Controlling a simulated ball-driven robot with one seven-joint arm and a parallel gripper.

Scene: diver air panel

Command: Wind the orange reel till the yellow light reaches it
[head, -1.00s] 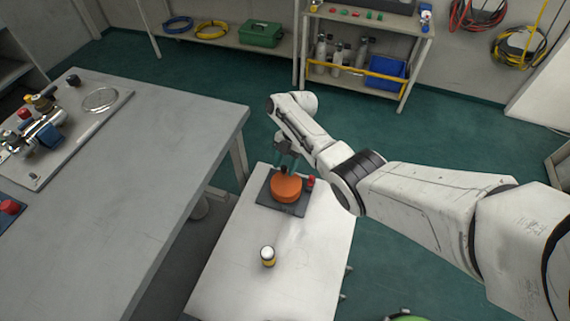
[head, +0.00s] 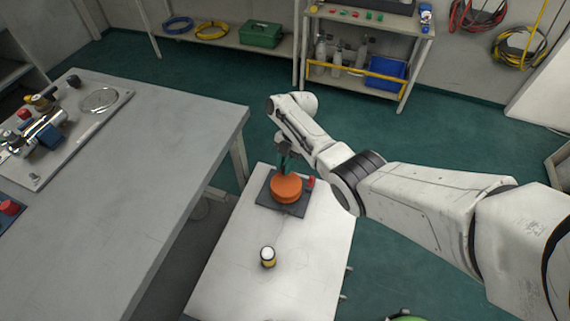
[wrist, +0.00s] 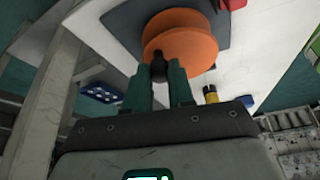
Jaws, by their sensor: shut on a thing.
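The orange reel (head: 286,188) sits on a dark base plate (head: 270,198) on the white table. It also shows in the wrist view (wrist: 180,42). A black knob (wrist: 158,68) stands on the reel near its rim. My gripper (head: 285,165) is above the reel, and its green fingers (wrist: 163,82) are shut on the knob. The yellow light (head: 268,257), a small cylinder with a yellow band and pale top, stands upright on the table, apart from the reel and on its near side. Its yellow part shows in the wrist view (wrist: 211,94). I cannot make out a line between them.
A small red part (head: 311,182) is beside the reel at the plate's right edge. A large grey bench (head: 150,150) with fittings stands to the left. The white table (head: 310,265) is clear around the light. Shelves (head: 365,60) stand at the back.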

